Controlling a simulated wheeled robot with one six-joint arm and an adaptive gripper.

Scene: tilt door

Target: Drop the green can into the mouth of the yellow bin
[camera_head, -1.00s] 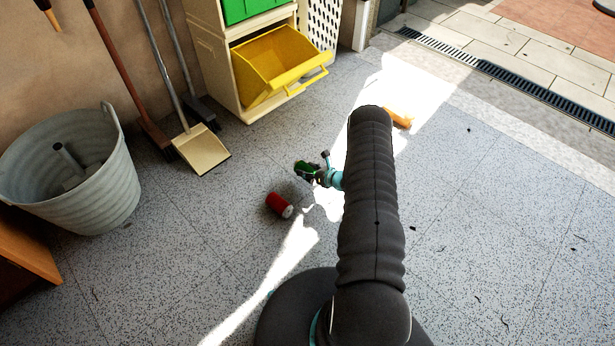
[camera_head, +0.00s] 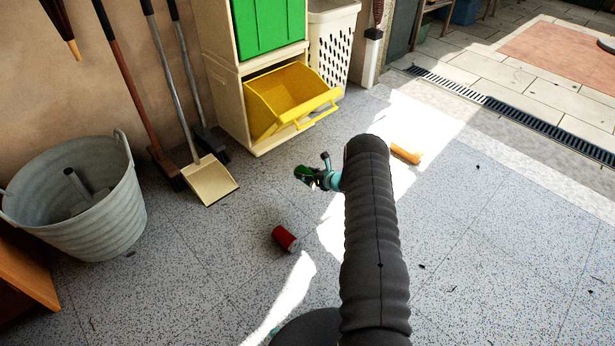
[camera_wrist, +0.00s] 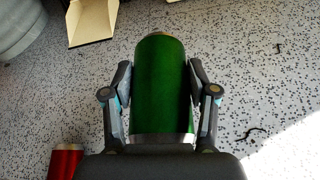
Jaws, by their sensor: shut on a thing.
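My gripper (camera_head: 316,178) is shut on the green can (camera_head: 302,173) and holds it above the floor. In the wrist view the green can (camera_wrist: 161,88) sits between the two fingers, with its near end partly hidden by my gripper's body. The yellow bin (camera_head: 285,100) is tilted open in the lower part of a cream cabinet, with its mouth facing up and outward. The can is in front of the bin and apart from it.
A red can (camera_head: 284,238) lies on the floor below my gripper. A dustpan (camera_head: 209,180), brooms and a grey tub (camera_head: 82,215) stand to the left. A green door (camera_head: 268,25) is above the bin. An orange object (camera_head: 405,153) lies on the sunlit floor.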

